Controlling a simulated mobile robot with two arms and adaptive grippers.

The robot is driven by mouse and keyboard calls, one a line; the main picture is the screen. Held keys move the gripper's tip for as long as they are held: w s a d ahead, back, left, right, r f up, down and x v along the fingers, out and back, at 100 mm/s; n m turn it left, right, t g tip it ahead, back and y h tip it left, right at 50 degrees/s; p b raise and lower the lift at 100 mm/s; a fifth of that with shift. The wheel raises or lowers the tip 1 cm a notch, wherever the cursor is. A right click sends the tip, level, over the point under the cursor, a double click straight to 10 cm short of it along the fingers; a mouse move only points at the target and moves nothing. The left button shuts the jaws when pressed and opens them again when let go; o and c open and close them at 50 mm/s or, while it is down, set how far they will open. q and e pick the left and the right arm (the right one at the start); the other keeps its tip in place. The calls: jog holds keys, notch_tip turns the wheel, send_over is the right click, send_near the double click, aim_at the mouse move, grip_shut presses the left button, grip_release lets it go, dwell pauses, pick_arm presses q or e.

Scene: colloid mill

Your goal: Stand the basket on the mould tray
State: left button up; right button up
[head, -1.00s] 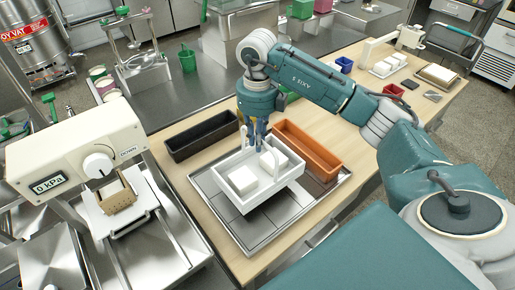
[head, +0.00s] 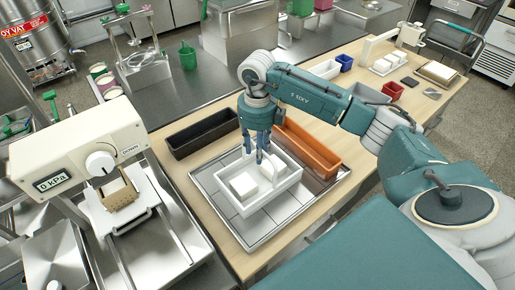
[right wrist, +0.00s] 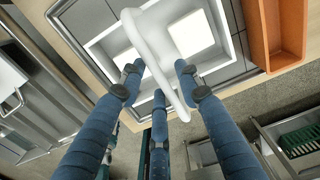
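The white basket (head: 279,199) sits on the steel mould tray (head: 228,217) and looks level, with white blocks (head: 243,184) inside. Its base appears to rest on the tray. My right gripper (head: 260,155) is above the basket at its handle, fingers pointing down. In the right wrist view, the three fingers of my right gripper (right wrist: 158,86) are spread, and the white handle (right wrist: 150,50) passes between them. They do not look clamped on it. The basket's wall (right wrist: 101,52) also shows there. My left gripper is out of view.
A black trough (head: 203,134) stands behind the tray on the left, and an orange trough (head: 312,150) stands to its right. A press with a pressure display (head: 63,181) is at the left. The wooden bench (head: 190,195) has a narrow bare strip beside the tray.

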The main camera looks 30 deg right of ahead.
jog(key=shift+r, duration=0.35)
notch_tip(320, 180, up, 12)
jog(key=b, duration=0.2)
jog(key=shift+f+b, duration=0.2)
jog(key=shift+b, duration=0.15)
